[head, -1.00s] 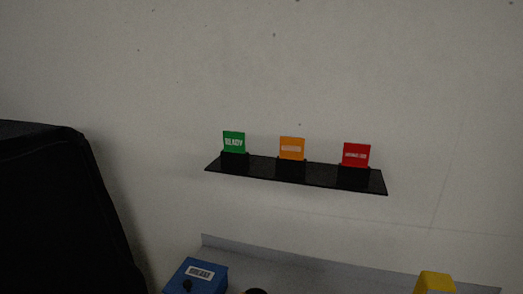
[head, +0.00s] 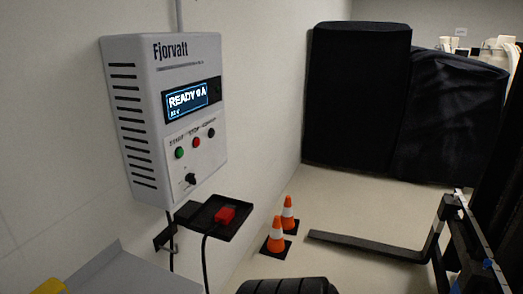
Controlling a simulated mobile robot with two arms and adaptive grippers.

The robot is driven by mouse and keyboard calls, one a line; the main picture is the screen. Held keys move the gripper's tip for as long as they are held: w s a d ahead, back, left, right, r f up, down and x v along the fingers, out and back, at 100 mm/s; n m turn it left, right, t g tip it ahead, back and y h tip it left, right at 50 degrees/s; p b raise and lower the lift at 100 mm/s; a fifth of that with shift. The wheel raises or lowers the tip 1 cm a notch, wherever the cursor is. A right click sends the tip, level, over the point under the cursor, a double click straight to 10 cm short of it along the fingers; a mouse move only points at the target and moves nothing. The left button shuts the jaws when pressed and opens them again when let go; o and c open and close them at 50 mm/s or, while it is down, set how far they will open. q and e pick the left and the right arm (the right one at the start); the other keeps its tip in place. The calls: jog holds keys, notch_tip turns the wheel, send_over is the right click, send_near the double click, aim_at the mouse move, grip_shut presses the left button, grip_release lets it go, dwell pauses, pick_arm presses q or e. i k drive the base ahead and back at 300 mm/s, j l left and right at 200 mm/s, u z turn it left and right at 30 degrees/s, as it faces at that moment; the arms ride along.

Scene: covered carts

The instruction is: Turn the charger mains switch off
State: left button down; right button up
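The charger (head: 150,90) is a pale grey box marked "Fjorvatt" on the wall at left in the head view. Its lit display (head: 187,101) reads "READY 0 A", with a smaller line too small to read surely. Below it sit a green button (head: 179,153), a red button (head: 196,142) and a dark button (head: 211,132). A black rotary switch (head: 190,179) is low on the front; its marks are too small to read. Neither of my grippers is in view.
A black shelf (head: 232,200) with a red connector (head: 225,215) on a cable juts out below the charger. Two orange cones (head: 276,236) stand on the floor near a dark fork (head: 365,246). Black covered carts (head: 355,100) stand behind. A grey ledge (head: 115,275) is at lower left.

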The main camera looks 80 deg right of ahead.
aim_at(191, 178)
jog(key=z, duration=2.05)
jog(key=u, duration=0.2)
jog(key=i+l+u, duration=0.15)
jog(key=l+u, duration=0.25)
jog(key=l, duration=0.25)
jog(key=i+l+u, duration=0.1)
jog(key=l+u, duration=0.35)
jog(key=l, duration=0.2)
